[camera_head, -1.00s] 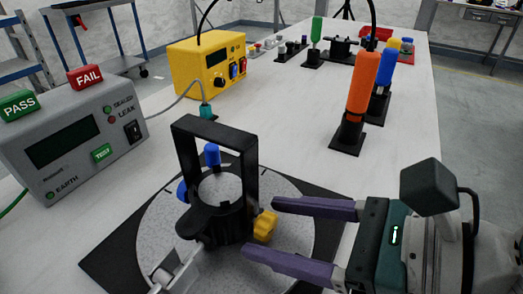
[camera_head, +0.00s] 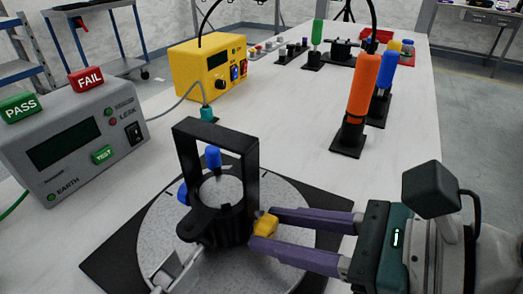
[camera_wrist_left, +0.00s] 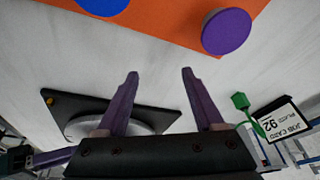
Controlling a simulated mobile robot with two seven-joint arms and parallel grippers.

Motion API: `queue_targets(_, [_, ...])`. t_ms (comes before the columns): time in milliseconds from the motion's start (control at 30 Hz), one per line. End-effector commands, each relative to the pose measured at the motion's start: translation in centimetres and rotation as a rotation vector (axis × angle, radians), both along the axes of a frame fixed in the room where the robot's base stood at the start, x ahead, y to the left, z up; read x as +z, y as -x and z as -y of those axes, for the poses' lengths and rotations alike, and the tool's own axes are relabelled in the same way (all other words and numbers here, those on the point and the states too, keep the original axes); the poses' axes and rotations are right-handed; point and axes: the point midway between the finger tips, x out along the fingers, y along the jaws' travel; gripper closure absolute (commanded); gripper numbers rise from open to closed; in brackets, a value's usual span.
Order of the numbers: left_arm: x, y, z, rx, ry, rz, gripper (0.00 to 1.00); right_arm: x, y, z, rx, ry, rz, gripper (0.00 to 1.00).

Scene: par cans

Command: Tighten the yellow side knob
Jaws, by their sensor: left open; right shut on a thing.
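The yellow side knob (camera_head: 266,225) is on the right side of the black par can (camera_head: 222,208), low near its yoke. The can stands with its black yoke upright on a round speckled turntable (camera_head: 165,220). My right gripper (camera_head: 261,228) comes in from the right, and its purple fingers are shut on the yellow knob, one on each side. A blue knob shows on top of the can and another on its left side. My left gripper (camera_wrist_left: 160,85) shows in the left wrist view, its purple fingers apart and nothing between them.
A grey tester (camera_head: 75,140) with PASS and FAIL blocks stands at the left. A yellow power box (camera_head: 205,65) stands behind. Orange (camera_head: 362,85) and blue-handled tools stand at back right. The table between is clear.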

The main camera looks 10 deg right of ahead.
Motion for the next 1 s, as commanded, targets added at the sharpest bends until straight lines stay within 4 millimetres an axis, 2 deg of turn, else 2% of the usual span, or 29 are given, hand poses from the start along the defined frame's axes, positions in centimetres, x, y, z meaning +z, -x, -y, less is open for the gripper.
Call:
queue_targets(433, [0.98,0.04,-0.22,-0.006,-0.008,-0.001,0.31,-0.03,-0.15,0.24,0.003,-0.132,-0.193,1.0])
queue_targets(1000, [0.41,0.04,-0.01,0.0,0.0,-0.001,0.31,-0.23,-0.37,0.31,0.0,-0.333,-0.465,1.0])
